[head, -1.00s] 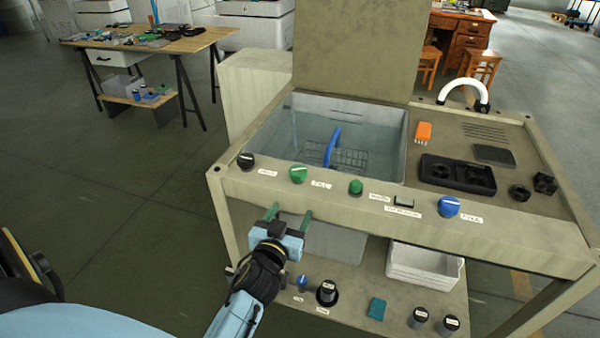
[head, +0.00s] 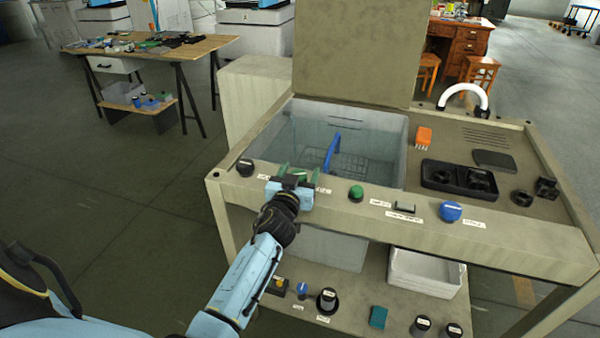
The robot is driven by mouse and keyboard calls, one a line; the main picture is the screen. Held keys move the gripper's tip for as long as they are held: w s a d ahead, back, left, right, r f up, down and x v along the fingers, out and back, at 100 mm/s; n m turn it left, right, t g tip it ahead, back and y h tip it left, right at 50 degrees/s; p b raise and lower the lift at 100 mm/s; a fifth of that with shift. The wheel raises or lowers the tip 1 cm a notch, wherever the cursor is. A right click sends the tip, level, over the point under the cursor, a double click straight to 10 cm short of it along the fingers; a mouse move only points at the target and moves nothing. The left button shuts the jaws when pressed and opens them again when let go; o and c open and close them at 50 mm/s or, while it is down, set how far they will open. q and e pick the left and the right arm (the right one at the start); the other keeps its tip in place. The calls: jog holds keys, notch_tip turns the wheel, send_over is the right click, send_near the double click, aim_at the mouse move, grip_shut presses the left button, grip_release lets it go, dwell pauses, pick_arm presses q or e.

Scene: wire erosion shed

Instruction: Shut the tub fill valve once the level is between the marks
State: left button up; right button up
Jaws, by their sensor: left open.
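The tub (head: 375,130) is set into the bench top, with clear liquid and a blue hose (head: 332,152) over a wire rack inside. I cannot read the level or its marks. The green fill knob (head: 300,173) is on the front rail, partly hidden by my left gripper. My left gripper (head: 297,170) is open, its green fingertips at either side of the knob. I cannot tell whether they touch it. My right gripper is not in view.
On the rail are a black knob (head: 245,167), a green button (head: 356,193), a grey switch (head: 405,206) and a blue knob (head: 450,211). A raised lid (head: 352,50) stands behind the tub. A white bin (head: 425,270) sits on the lower shelf.

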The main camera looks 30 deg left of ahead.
pick_arm(q)
jog(key=shift+w+a, duration=0.1)
jog(key=shift+w, duration=0.15)
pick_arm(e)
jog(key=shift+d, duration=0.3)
pick_arm(q)
jog(key=c, duration=1)
jog(key=shift+r+m+h+p, duration=0.15)
jog(key=shift+m+h+p, duration=0.35)
jog(key=shift+h+p, duration=0.25)
jog(key=m+h+p, duration=0.2)
jog(key=h+p, duration=0.1)
jog(key=h, duration=0.1)
jog(key=shift+m+t, duration=0.3)
jog(key=shift+t, duration=0.1)
jog(key=shift+d+m+h+p, duration=0.25)
jog(key=shift+m+h+p, duration=0.3)
jog(key=shift+h, duration=0.4)
jog(key=shift+d+m+g+h, duration=0.2)
jog(key=shift+m+g+h, duration=0.1)
jog(key=shift+m+h, duration=0.65)
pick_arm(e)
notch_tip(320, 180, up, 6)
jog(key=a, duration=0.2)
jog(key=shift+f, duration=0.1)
